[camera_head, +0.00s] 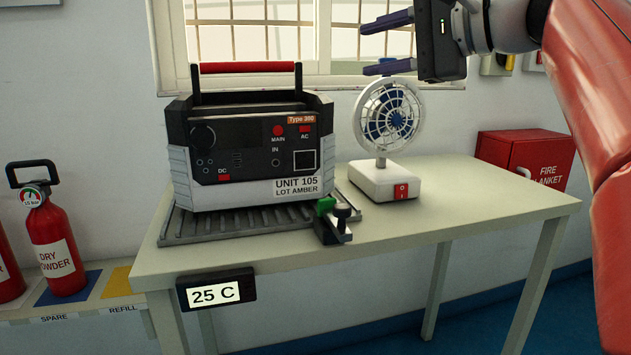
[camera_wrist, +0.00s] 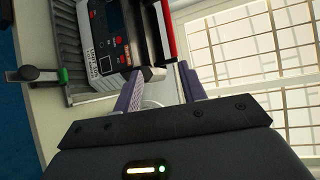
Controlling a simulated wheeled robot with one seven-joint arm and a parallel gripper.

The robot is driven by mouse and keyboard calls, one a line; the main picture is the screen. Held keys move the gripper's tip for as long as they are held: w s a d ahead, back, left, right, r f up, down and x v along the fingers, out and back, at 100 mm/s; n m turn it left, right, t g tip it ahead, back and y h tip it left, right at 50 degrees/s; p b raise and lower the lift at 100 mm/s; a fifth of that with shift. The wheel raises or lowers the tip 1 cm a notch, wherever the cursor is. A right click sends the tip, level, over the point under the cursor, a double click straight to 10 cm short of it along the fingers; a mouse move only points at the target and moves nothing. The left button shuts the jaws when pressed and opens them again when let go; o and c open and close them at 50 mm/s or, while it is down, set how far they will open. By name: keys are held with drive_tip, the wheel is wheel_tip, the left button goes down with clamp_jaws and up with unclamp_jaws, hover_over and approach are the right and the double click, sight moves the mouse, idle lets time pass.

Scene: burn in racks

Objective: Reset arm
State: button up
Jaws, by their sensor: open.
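My gripper (camera_head: 385,44) is at the upper right in the head view, above the table and over the small fan. Its two fingers are apart with nothing between them. In the wrist view the purple fingers of my gripper (camera_wrist: 160,90) point toward the power unit and table. My red arm reaches in from the right edge. The power unit (camera_head: 235,170), labelled UNIT 105 LOT AMBER, stands on a ribbed grey tray (camera_head: 190,229). The unit also shows in the wrist view (camera_wrist: 108,42), turned sideways.
A white fan (camera_head: 385,183) with a red switch stands on the table (camera_head: 460,200). A green-topped clamp (camera_head: 332,222) sits at the tray's front corner. A 25 C display (camera_head: 216,290) hangs at the table edge. Extinguishers (camera_head: 55,245) stand left; a red fire blanket box (camera_head: 525,155) is right.

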drive_tip(key=s+d+f+n+g+h+p, duration=0.1)
drive_tip(key=s+f, duration=0.5)
drive_tip(key=f, duration=0.8)
drive_tip(key=s+d+f+n+g+h, duration=0.1)
drive_tip(key=s+d+f+n+h, duration=0.2)
drive_tip(key=f, duration=1.1)
drive_tip(key=s+d+f+n+g+h+p, duration=0.1)
drive_tip(key=s+f+n+h, duration=0.4)
drive_tip(key=f, duration=0.9)
drive_tip(key=s+d+g+h, duration=0.1)
drive_tip(key=s+h, duration=0.2)
drive_tip(key=s, duration=0.2)
drive_tip(key=shift+s+p, duration=0.3)
drive_tip(key=shift+s, duration=0.05)
drive_tip(key=shift+d, duration=0.1)
drive_tip(key=shift+c, duration=0.2)
drive_tip(key=shift+d+r, duration=0.1)
drive_tip(key=shift+c, duration=0.3)
